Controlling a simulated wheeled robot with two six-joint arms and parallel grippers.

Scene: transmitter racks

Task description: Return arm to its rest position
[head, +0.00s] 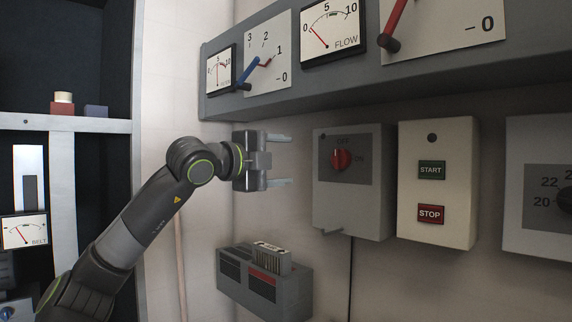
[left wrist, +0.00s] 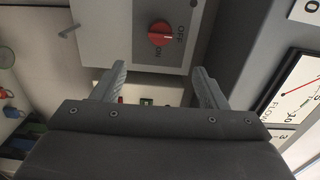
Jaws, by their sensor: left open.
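My left gripper (head: 280,160) is open and empty in the head view. Its arm comes in from the lower left, and its fingers point right, toward the grey switch box (head: 345,205) with a red knob (head: 341,160), apart from it. In the left wrist view, the two open fingers (left wrist: 158,88) show with nothing between them. The red knob also shows in the left wrist view (left wrist: 160,34), beyond the fingers, by the ON and OFF labels. My right gripper is in neither view.
A grey panel (head: 330,88) with gauges and a blue lever (head: 248,72) juts out above the gripper. A cream box (head: 436,235) with START and STOP buttons is right of the switch box. A grey slotted box (head: 240,290) is mounted below. Shelves (head: 64,124) stand at the left.

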